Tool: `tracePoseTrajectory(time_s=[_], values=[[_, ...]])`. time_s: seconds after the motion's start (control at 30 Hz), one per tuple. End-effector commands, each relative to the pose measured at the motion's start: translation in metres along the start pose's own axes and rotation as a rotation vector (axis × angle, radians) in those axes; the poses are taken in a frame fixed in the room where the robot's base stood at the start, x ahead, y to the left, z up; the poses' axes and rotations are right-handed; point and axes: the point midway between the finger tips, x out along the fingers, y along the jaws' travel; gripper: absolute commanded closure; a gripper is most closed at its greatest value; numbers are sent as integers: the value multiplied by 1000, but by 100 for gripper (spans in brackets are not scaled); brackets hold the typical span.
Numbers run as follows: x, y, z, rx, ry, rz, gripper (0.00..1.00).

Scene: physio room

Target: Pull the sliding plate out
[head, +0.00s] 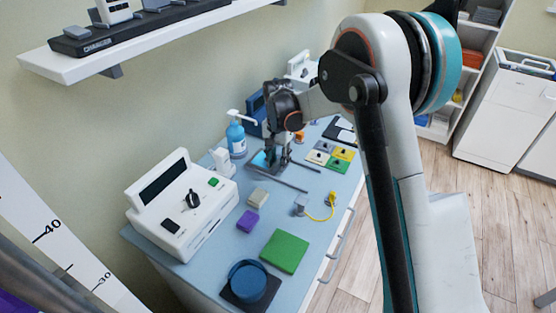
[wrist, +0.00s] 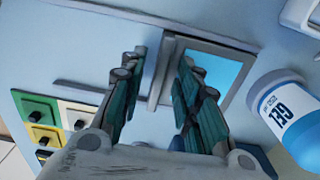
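The sliding plate (wrist: 218,66) shows in the wrist view as a bright blue panel with a grey edge, right of centre. A grey upright bar (wrist: 157,72) at its left edge lies between my fingers. My gripper (wrist: 157,66) is open, with one finger on each side of the bar and a visible gap to the left finger. Whether the right finger touches the bar or plate edge I cannot tell. In the head view my gripper (head: 275,166) points down over the blue plate (head: 259,160), hiding part of it. Two thin grey rails (head: 285,181) run right from there.
A gel bottle (head: 236,137) stands close left of my gripper; it also shows in the wrist view (wrist: 283,112). Coloured switch tiles (head: 330,157) lie to the right. A white device (head: 182,205), a green pad (head: 284,251) and a yellow-corded plug (head: 331,199) are nearer the front.

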Motion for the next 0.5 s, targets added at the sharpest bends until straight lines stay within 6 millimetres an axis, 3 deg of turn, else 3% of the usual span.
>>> tracePoseTrajectory(time_s=[0.03, 0.13, 0.37, 0.5], values=[[0, 0, 0, 0, 0, 0, 79], [0, 0, 0, 0, 0, 0, 100], [0, 2, 0, 0, 0, 0, 100], [0, 23, -1, 3, 0, 1, 100]])
